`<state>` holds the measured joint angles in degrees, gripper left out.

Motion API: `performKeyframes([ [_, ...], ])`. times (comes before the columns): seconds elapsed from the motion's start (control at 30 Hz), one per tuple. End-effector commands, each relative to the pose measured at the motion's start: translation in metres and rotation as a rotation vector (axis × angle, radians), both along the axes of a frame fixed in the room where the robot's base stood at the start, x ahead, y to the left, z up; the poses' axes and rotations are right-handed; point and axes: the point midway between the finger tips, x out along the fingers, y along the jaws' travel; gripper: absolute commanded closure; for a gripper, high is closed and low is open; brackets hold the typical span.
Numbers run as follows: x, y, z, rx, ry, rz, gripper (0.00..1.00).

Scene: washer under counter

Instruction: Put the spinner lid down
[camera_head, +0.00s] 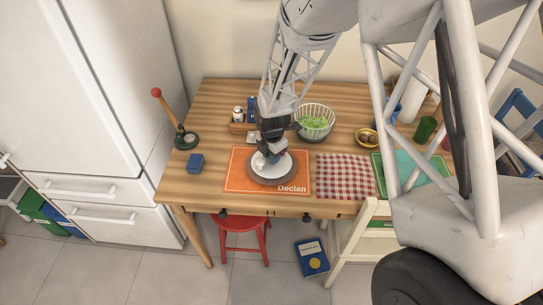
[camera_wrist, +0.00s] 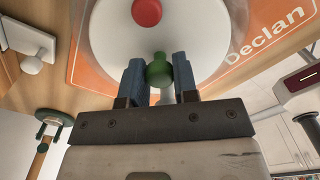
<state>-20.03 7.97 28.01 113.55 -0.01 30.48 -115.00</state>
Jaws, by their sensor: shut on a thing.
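The spinner lid (camera_head: 284,172) is a round white disc with a grey rim, over the orange placemat (camera_head: 237,173) marked "Declan". In the wrist view the lid (camera_wrist: 205,35) shows a red knob (camera_wrist: 146,12) and a green knob (camera_wrist: 158,72). My gripper (camera_head: 265,158) comes down onto the lid from above. In the wrist view its fingers (camera_wrist: 160,75) are shut on the green knob. The lid looks level and close to the placemat; I cannot tell whether it touches. My gripper hides part of the lid in the head view.
A bowl with green leaves (camera_head: 314,122) stands behind and right of the placemat. A checkered cloth (camera_head: 344,175) lies right of it, and a brass bowl (camera_head: 366,138) stands behind the cloth. A red stool (camera_head: 241,228) is below.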

Motion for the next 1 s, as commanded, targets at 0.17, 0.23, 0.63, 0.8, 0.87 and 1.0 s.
performKeyframes([
  [0.17,0.0002,0.0001,-0.0054,0.000,0.000,0.000,1.00],
  [0.23,0.0002,0.0001,-0.0052,0.001,-0.001,0.000,1.00],
  [0.63,0.0000,0.0000,-0.0079,0.000,0.000,0.000,0.57],
  [0.8,0.0000,0.0000,-0.0079,0.000,0.000,0.000,0.47],
  [0.87,0.0000,0.0000,-0.0078,0.000,0.000,0.000,0.47],
  [1.0,0.0001,0.0001,-0.0073,0.000,0.000,0.000,0.47],
])
